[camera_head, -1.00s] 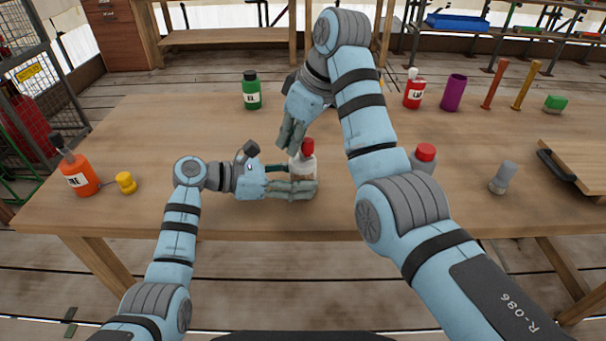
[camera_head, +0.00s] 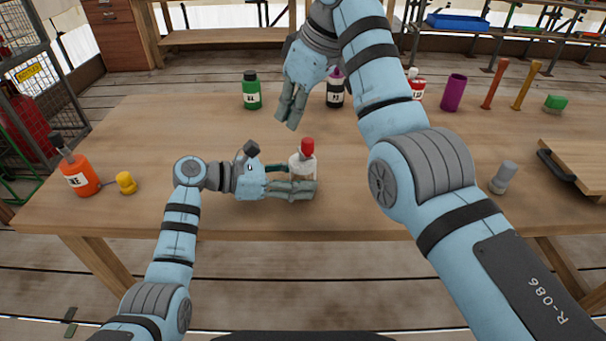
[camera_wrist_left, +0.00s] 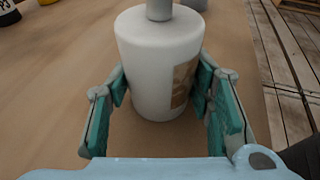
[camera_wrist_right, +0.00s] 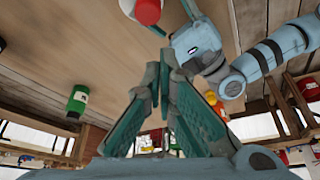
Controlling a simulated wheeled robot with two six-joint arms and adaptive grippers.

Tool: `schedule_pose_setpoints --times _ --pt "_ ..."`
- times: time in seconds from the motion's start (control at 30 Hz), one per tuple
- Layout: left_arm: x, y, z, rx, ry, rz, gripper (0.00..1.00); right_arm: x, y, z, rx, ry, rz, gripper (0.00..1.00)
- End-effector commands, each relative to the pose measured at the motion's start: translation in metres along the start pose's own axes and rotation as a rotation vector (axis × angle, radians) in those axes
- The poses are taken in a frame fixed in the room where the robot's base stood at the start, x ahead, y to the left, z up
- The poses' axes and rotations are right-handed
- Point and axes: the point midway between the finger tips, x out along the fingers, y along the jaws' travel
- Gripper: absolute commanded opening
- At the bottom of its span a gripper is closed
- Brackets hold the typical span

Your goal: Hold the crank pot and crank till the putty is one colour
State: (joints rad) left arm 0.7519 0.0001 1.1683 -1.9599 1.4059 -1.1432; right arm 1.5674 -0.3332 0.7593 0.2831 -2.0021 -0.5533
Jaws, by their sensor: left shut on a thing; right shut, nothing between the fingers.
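The crank pot (camera_head: 301,165) is a white pot with a red knob on top, standing upright on the table. My left gripper (camera_head: 302,187) is shut around its lower body from the left. In the left wrist view the pot (camera_wrist_left: 150,60) sits between both fingers, with a tan-brown window (camera_wrist_left: 183,82) on its side. Faint lighter marks show in the window; I cannot tell whether the putty is one colour. My right gripper (camera_head: 288,116) is shut and empty, above and behind the pot, apart from the knob. The red knob (camera_wrist_right: 148,11) also shows in the right wrist view.
A green bottle (camera_head: 251,92) and a dark bottle (camera_head: 335,92) stand behind. An orange bottle (camera_head: 79,175) and a yellow piece (camera_head: 125,183) are at left. A grey-topped piece (camera_head: 502,178) and a wooden board (camera_head: 575,165) are at right. The table in front of the pot is clear.

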Motion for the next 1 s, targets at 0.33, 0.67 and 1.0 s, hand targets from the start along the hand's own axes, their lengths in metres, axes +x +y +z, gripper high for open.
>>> schedule_pose_setpoints --times 0.33,0.67,1.0 --pt "0.000 0.000 0.000 0.000 0.001 0.000 0.32 -0.008 0.000 -0.003 0.000 0.000 -0.001 0.02" --pt "0.000 0.000 0.000 0.000 0.000 0.000 0.32 0.015 0.027 0.021 -0.210 0.513 -0.188 0.40" --pt "0.000 0.000 -0.001 -0.001 0.001 -0.001 0.32 0.004 0.030 0.149 -0.145 1.136 -0.140 0.40"
